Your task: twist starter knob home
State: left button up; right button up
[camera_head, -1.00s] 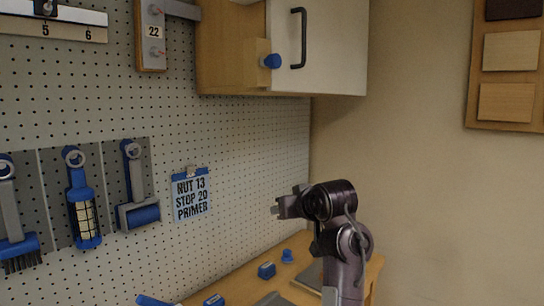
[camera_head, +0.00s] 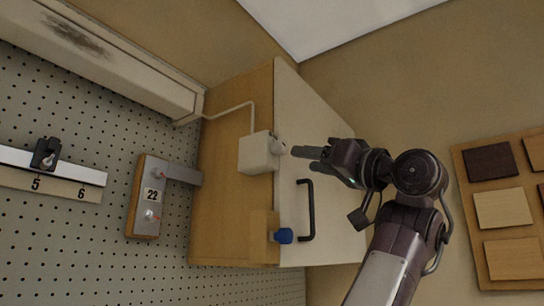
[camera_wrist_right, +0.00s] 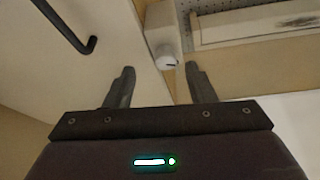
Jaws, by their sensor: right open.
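The starter knob, a small pale round knob (camera_head: 280,147), sits on the front of a white box (camera_head: 258,153) on the cabinet's side, near the door edge. It also shows in the right wrist view, where the knob (camera_wrist_right: 167,62) has a short dark mark on its face, and the white box (camera_wrist_right: 159,25) is behind it. My right gripper (camera_head: 297,151) is just to the right of the knob, pointing at it. In the wrist view its fingers (camera_wrist_right: 159,70) are apart and empty, with the knob between and beyond their tips. My left gripper is not in view.
The cabinet door (camera_head: 330,190) has a black bar handle (camera_head: 307,210); a blue knob (camera_head: 284,236) is lower on the cabinet. A cable runs from the box to a long lamp housing (camera_head: 110,65). Wooden samples (camera_head: 502,210) hang at the right.

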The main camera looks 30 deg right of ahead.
aim_at(285, 148)
jog(key=w+r+p, duration=0.1)
jog(key=w+a+r+p, duration=0.1)
jog(key=w+p, duration=0.1)
jog(key=w+r+p, duration=0.2)
jog(key=shift+a, duration=0.35)
jog(key=shift+w+a, duration=0.1)
jog(key=shift+w, duration=0.15)
jog(key=shift+s, duration=0.1)
jog(key=c, duration=1)
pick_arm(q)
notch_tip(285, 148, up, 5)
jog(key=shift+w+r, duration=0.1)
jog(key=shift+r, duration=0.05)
pick_arm(e)
jog(key=shift+o, duration=0.2)
